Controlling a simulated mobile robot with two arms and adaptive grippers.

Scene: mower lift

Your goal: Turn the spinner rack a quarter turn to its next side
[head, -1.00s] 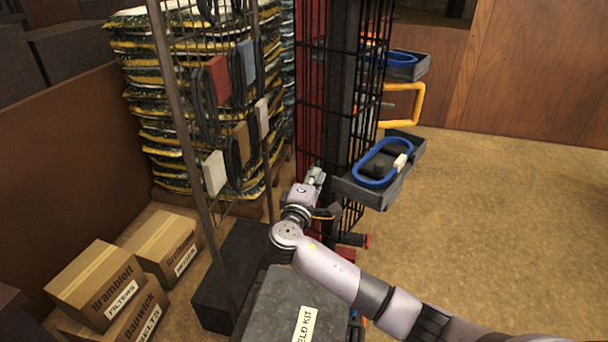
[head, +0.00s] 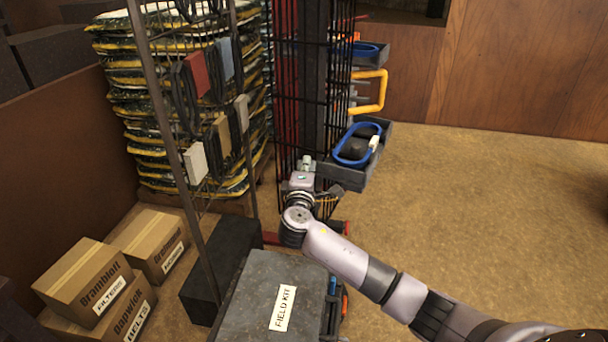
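The spinner rack (head: 313,75) is a tall black wire-grid column standing upright at top centre, with red showing behind its left mesh. A dark tray (head: 345,177) with a blue loop (head: 342,151) sticks out from its right side. A yellow handle-like piece (head: 384,90) and another tray with a blue item (head: 367,50) are higher up. My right gripper (head: 308,163) is at the lower part of the rack, by the tray's left end. Its fingers are small and partly hidden, so contact and opening are unclear. My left gripper is out of view.
A grey field kit case (head: 255,297) stands in front of the rack, below my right arm. A wire stand with hanging items (head: 160,95) and stacked sacks (head: 120,115) are left. Cardboard boxes (head: 80,280) sit lower left. The floor at right is clear.

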